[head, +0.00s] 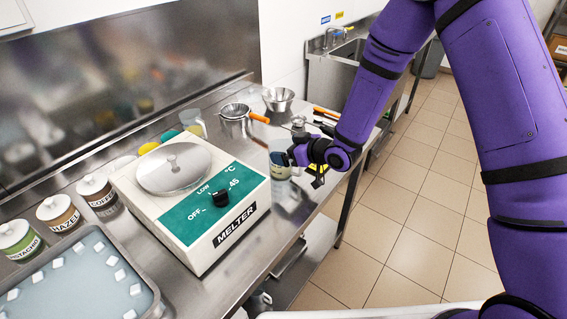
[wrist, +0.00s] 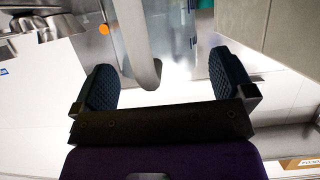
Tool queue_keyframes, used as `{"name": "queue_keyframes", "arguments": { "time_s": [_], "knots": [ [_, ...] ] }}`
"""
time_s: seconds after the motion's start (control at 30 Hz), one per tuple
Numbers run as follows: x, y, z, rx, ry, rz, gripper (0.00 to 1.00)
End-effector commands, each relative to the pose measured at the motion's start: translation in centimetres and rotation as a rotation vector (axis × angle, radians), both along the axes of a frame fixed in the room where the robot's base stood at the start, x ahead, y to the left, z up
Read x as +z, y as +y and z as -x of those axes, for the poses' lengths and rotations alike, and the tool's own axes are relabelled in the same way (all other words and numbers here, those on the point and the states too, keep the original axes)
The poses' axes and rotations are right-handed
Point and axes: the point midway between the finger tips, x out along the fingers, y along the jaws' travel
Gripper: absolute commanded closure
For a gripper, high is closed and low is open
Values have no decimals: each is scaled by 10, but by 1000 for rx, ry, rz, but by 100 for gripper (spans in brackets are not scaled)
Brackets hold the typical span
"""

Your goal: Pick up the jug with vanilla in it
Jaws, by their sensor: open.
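A clear jug (head: 279,160) stands on the steel counter just right of the melter in the head view; I cannot make out its contents. My gripper (head: 298,156) is beside it on the right, partly covering it. In the wrist view the jug's clear wall (wrist: 174,28) is ahead and its pale handle (wrist: 150,74) reaches in between the fingers. My gripper (wrist: 163,84) is open there, one finger on each side of the handle, with gaps visible. Another clear jug (head: 194,121) stands behind the melter in the head view; its contents are also unclear.
The white melter (head: 185,205) with a steel lid and green panel fills the counter's middle. Labelled pots (head: 58,213) and a tray (head: 148,300) are at the left. A steel bowl (head: 278,99), a sieve (head: 236,112) and orange-handled tools lie behind. Floor is clear at right.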

Motion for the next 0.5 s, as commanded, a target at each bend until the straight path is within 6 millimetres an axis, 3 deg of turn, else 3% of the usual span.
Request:
{"name": "queue_keyframes", "arguments": {
  "time_s": [0.27, 0.5],
  "knots": [
    [-1, 2, -1, 0, 0, 0, 2],
    [-1, 2, -1, 0, 0, 0, 57]
  ]
}}
